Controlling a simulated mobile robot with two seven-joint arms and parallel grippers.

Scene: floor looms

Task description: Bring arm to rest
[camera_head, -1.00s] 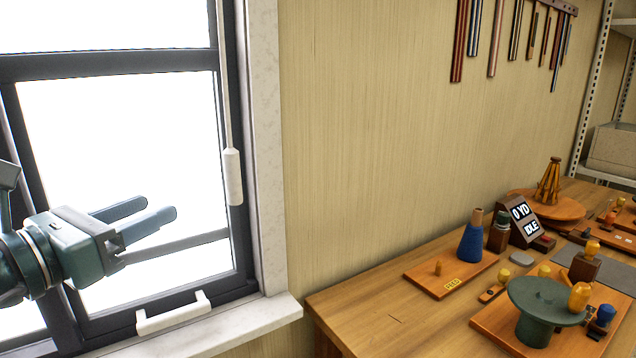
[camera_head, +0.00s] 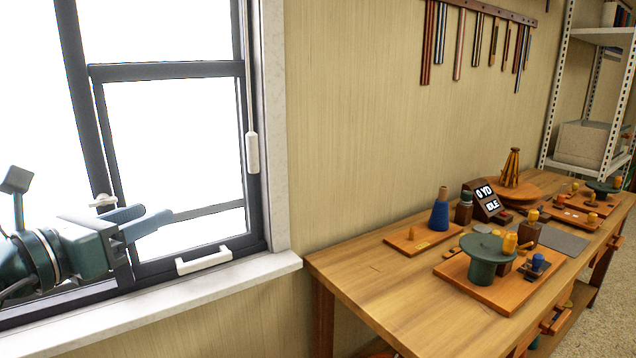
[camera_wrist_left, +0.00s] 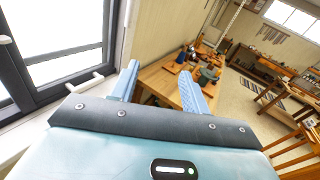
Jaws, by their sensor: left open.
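My left gripper (camera_head: 148,220) reaches in from the left in the head view, in front of the window and above the sill. It is open, with nothing between its fingers. In the left wrist view its two blue fingers (camera_wrist_left: 160,90) stand apart, with the wooden workbench beyond them. The gripper is well apart from the workbench (camera_head: 370,295). My right gripper is in neither view.
The window (camera_head: 165,120) has a white handle (camera_head: 204,261) and a white sill (camera_head: 150,298). The bench holds a blue cone (camera_head: 439,214), a green round stand (camera_head: 487,250) and a small sign (camera_head: 486,200). A metal shelf (camera_head: 560,90) stands behind, and floor (camera_head: 612,300) shows at right.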

